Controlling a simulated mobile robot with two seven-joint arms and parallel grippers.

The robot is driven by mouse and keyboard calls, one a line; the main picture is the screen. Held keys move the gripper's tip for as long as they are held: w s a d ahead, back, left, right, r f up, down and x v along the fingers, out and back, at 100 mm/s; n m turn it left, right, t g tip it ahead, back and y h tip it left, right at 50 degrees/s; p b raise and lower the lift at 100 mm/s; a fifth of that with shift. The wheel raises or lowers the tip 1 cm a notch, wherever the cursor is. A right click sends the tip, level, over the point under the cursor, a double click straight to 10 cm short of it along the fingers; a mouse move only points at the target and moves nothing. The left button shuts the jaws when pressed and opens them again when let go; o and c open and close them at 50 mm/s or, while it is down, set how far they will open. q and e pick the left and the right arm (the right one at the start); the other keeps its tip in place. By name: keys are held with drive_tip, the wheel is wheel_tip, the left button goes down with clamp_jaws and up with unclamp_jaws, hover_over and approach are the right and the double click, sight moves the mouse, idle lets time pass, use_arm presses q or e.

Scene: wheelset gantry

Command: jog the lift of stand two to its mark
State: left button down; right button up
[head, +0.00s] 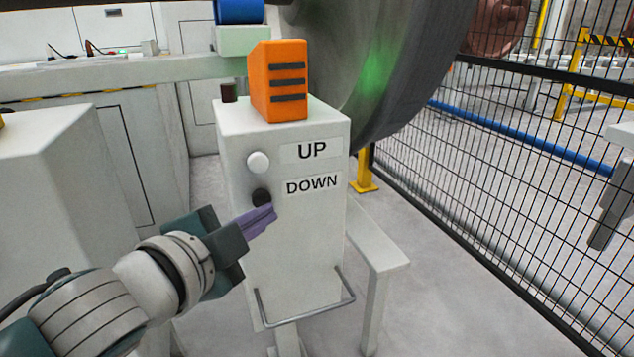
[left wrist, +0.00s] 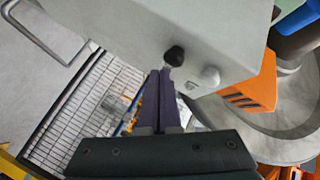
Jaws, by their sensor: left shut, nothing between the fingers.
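A pale control box (head: 295,240) carries a white button (head: 258,162) beside the label UP and a black button (head: 261,197) beside the label DOWN. My left gripper (head: 268,214) is shut and empty, its purple fingertips at the box front, just below the black button. In the left wrist view the fingertips (left wrist: 160,74) point at the black button (left wrist: 174,55), with the white button (left wrist: 210,76) to their right. I cannot tell whether they touch the button or the box. I make out no lift mark. My right gripper is not in view.
An orange slotted block (head: 278,80) stands on the box. A large grey wheel (head: 400,70) is behind it, near a blue roller (head: 238,10). A bent handle (head: 306,312) juts from the box's lower front.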

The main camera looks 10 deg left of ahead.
use_arm(q)
drive_tip(key=shift+w+a, duration=0.15)
drive_tip(key=shift+w, duration=0.1)
drive_tip(key=shift+w+a, duration=0.25)
drive_tip(key=shift+w, duration=0.15)
idle(0.8)
drive_tip(key=shift+s, duration=0.1)
idle(5.2)
drive_tip(key=shift+s+d+p, duration=0.3)
drive_tip(key=shift+s+d, duration=0.2)
drive_tip(key=shift+s, duration=0.15)
drive_tip(key=shift+s+d+p, duration=0.3)
drive_tip(key=shift+s+d, duration=0.4)
drive_tip(key=shift+s, duration=0.35)
drive_tip(key=shift+s+d+p, duration=0.25)
drive_tip(key=shift+s+d, duration=0.45)
drive_tip(key=shift+s, duration=0.35)
